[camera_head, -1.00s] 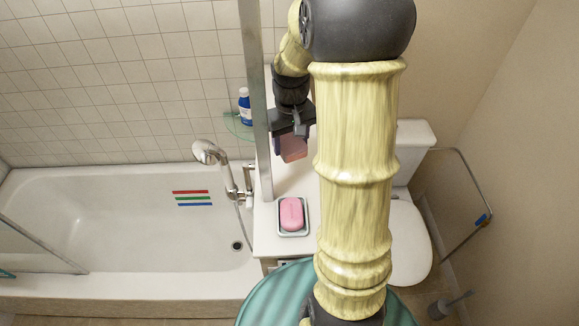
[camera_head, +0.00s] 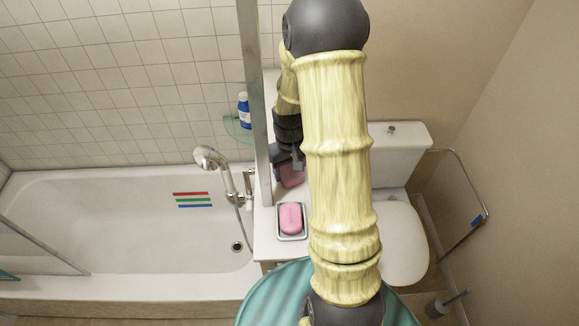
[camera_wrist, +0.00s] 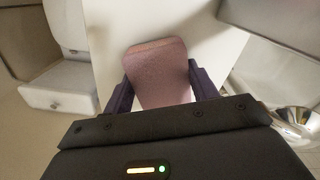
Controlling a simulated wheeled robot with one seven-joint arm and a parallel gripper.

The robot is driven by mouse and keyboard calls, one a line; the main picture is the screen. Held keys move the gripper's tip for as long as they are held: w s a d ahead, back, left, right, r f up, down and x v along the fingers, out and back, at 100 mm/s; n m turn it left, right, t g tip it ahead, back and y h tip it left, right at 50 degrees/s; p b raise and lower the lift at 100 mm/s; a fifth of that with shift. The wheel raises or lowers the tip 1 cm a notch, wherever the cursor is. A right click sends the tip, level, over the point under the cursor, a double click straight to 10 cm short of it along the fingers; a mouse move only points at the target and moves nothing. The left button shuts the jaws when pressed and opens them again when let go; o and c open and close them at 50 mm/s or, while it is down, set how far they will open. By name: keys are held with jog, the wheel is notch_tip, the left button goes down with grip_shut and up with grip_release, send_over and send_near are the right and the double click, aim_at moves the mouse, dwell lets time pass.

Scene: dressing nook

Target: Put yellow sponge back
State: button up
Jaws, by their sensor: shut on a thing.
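My gripper (camera_wrist: 161,88) is shut on a dull pinkish, rounded block (camera_wrist: 158,68), with a dark finger on each side of it. The block looks like a sponge, but I see no yellow on it. In the head view the block (camera_head: 292,178) hangs below my gripper, over the white counter (camera_head: 266,243), partly hidden by my arm. I cannot tell if it touches the counter. No other sponge is in view.
A pink soap bar (camera_head: 290,217) lies in a dish (camera_head: 291,238) on the counter, near the block. A glass screen post (camera_head: 255,110) stands close at left. The toilet (camera_head: 400,240) is at right.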

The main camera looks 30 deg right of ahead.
aim_at(290, 170)
jog(key=shift+f, duration=0.15)
jog(key=shift+f, duration=0.2)
jog(key=o, duration=1)
jog(key=shift+o, duration=0.2)
jog(key=shift+r, duration=0.1)
notch_tip(290, 170, up, 12)
jog(key=b, duration=0.3)
jog(key=shift+r, duration=0.15)
jog(key=shift+s, duration=0.1)
